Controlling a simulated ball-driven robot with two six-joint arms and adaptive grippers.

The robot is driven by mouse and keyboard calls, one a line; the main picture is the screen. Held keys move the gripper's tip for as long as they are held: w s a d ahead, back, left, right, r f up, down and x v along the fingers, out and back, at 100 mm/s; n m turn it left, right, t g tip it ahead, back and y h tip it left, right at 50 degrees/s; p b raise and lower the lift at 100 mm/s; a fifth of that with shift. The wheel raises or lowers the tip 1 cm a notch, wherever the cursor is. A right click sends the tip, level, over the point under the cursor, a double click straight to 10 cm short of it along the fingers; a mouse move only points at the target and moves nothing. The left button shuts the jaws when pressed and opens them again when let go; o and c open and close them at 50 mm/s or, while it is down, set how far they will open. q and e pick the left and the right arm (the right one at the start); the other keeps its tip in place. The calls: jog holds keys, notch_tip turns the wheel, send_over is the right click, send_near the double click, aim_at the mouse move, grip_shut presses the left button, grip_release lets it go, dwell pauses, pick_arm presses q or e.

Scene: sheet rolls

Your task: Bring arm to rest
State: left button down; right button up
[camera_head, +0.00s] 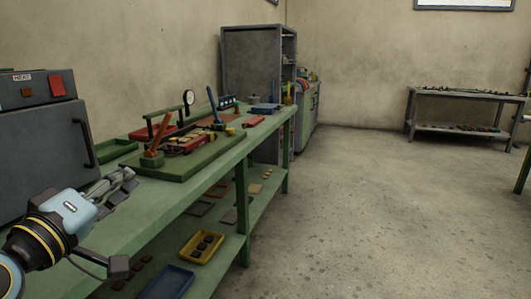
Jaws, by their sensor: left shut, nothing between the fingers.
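My left gripper (126,181) comes in from the lower left on its yellow-banded wrist. It is over the near left part of the green workbench (185,202). Its fingers are shut with nothing between them. It looks apart from the tools on the bench, though its exact height above the top is hard to judge. My right arm and gripper are not in view.
A grey oven-like box (40,150) stands left of the gripper. A green board (165,170) with tools lies ahead on the bench. The lower shelf holds a yellow tray (184,258) and a blue tray (166,283). A grey cabinet (255,60) stands behind. Floor at right is clear.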

pick_arm(q)
notch_tip(320, 180, down, 18)
jog(key=s+a+g+y, duration=0.2)
jog(key=g, duration=0.2)
jog(key=s+a+f+g, duration=0.1)
jog(key=s+f+g, duration=0.1)
jog(key=s+f, duration=0.35)
jog(key=s+a+f+m+g+y, duration=0.1)
jog(key=s+f, duration=0.1)
jog(key=f, duration=0.7)
jog(key=s+a+f+g, duration=0.1)
jog(key=s+f+g, duration=0.1)
jog(key=s+f, duration=0.35)
jog(key=s+f+m+g, duration=0.2)
jog(key=s+f, duration=0.5)
jog(key=s, duration=0.4)
jog(key=s+a+f+m+g+y, duration=0.1)
jog(key=s+f+m+g, duration=0.2)
jog(key=s+f, duration=0.4)
jog(key=s+a+f+m+g, duration=0.1)
jog(key=s+f, duration=0.6)
jog(key=s, duration=0.9)
jog(key=m+g, duration=0.1)
jog(key=g, duration=0.1)
jog(key=shift+s+a+m+g+y, duration=0.2)
jog(key=shift+m+g+y, duration=0.1)
jog(key=shift+g+y, duration=0.1)
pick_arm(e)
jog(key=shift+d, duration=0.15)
